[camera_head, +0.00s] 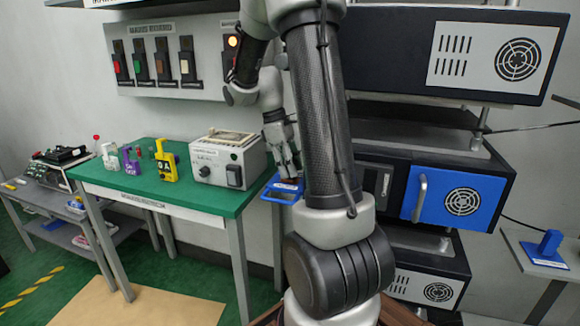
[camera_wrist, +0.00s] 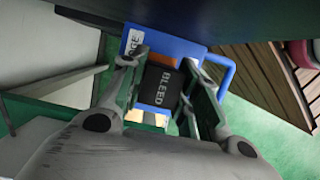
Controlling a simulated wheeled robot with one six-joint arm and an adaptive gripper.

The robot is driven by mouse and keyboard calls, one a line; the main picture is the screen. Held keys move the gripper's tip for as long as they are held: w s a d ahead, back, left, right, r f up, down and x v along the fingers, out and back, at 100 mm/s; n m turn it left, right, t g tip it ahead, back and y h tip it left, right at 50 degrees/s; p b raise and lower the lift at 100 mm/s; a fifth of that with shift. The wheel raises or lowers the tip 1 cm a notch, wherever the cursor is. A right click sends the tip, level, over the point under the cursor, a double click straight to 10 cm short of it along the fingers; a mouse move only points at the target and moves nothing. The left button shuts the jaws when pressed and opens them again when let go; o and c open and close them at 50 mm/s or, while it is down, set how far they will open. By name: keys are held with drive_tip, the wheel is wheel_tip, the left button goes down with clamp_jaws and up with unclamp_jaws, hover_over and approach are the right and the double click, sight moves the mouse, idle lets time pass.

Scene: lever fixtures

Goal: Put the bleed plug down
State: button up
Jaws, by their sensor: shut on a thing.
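The bleed plug (camera_wrist: 160,87) is a black block with the word BLEED on it, seen in the wrist view. My gripper (camera_wrist: 164,62) is shut on it, with one finger on each side. A blue holder (camera_wrist: 180,46) with a white label lies behind the plug in the wrist view. In the head view my gripper (camera_head: 289,177) is at this blue holder (camera_head: 270,192), just right of the green table. The plug is hard to make out there. I cannot tell whether the plug touches the holder.
The green table (camera_head: 190,198) bears a grey box (camera_head: 228,158), a yellow device (camera_head: 166,162) and small items. A rack unit with a blue door (camera_head: 455,200) stands to the right of my arm. A wall panel with switches (camera_head: 163,68) hangs behind the table.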

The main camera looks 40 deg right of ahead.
drive_tip(key=shift+f, duration=0.2)
drive_tip(key=o, duration=1)
drive_tip(key=v, duration=0.8)
drive_tip(key=shift+s+f, duration=0.1)
